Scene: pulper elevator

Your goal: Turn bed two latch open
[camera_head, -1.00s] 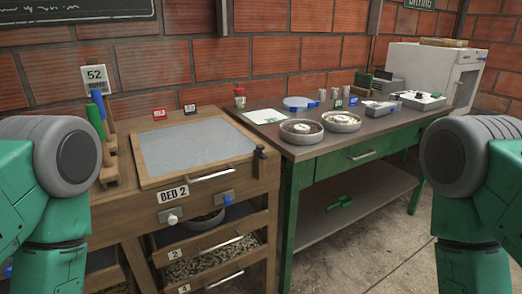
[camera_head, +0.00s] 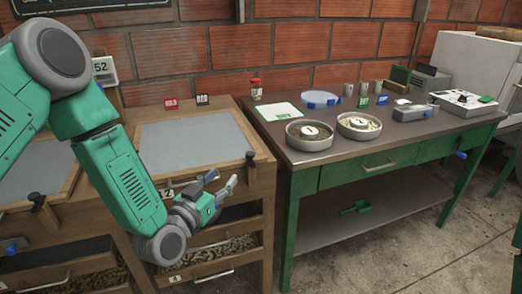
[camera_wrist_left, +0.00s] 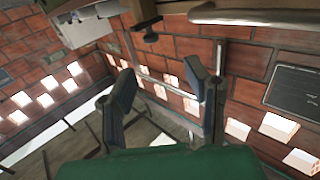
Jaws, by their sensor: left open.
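Bed two is the wooden bench with a grey screen top (camera_head: 195,142). A dark latch (camera_head: 250,160) stands at its front right corner. My left gripper (camera_head: 228,186) is in front of the bed's front face, below and left of the latch, open and apart from it. The arm and gripper hide most of the BED 2 label and the front handle. In the left wrist view both fingers (camera_wrist_left: 160,88) are spread with nothing between them. A dark T-shaped piece (camera_wrist_left: 148,28), which looks like the latch, is beyond them at the top. My right gripper is out of view.
A green table (camera_head: 400,150) with two round pans (camera_head: 310,134) stands close on the right. Another bed with its own dark latch (camera_head: 38,202) is at the left. Drawers lie below the gripper. Floor in front is clear.

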